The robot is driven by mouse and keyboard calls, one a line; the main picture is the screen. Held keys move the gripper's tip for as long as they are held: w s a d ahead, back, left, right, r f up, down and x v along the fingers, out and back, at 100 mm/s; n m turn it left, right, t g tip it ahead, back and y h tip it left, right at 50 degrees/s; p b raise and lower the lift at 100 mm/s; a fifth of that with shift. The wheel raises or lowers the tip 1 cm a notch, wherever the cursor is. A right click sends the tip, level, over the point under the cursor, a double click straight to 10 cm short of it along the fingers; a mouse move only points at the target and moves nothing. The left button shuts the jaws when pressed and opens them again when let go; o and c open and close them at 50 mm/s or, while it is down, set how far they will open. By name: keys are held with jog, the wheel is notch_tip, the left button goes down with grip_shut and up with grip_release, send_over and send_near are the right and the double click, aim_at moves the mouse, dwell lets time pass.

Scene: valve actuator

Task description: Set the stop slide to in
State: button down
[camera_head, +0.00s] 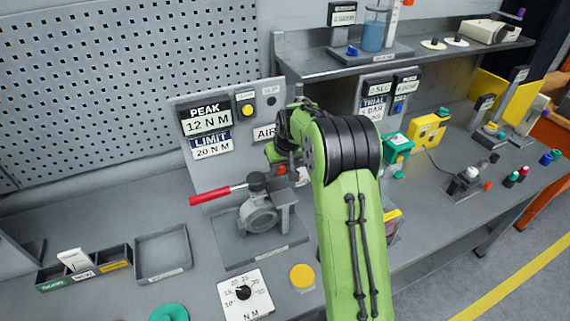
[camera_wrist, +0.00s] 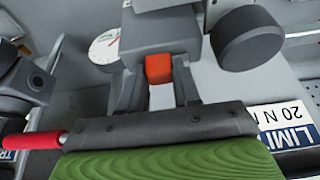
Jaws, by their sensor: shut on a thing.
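In the wrist view, a small orange-red block (camera_wrist: 158,69), which looks like the stop slide's tab, sits against a grey housing (camera_wrist: 162,35). My gripper (camera_wrist: 159,80) has one dark finger on each side of this block and is shut on it. In the head view, my gripper (camera_head: 280,157) is behind the valve stand, in front of the panel, and my green arm hides part of it. A red-orange bit (camera_head: 281,169) shows just beside it. No in or out marking of the slide is readable.
A grey valve (camera_head: 258,212) with a red lever (camera_head: 217,194) stands close in front of my gripper. The panel with the PEAK and LIMIT signs (camera_head: 208,119) rises behind. A dark round knob (camera_wrist: 248,38) is near my fingers. An empty tray (camera_head: 163,252) lies left.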

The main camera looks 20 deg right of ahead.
jog(key=shift+a, duration=0.85)
jog(key=c, duration=0.8)
grip_release()
jog(key=shift+d, duration=0.15)
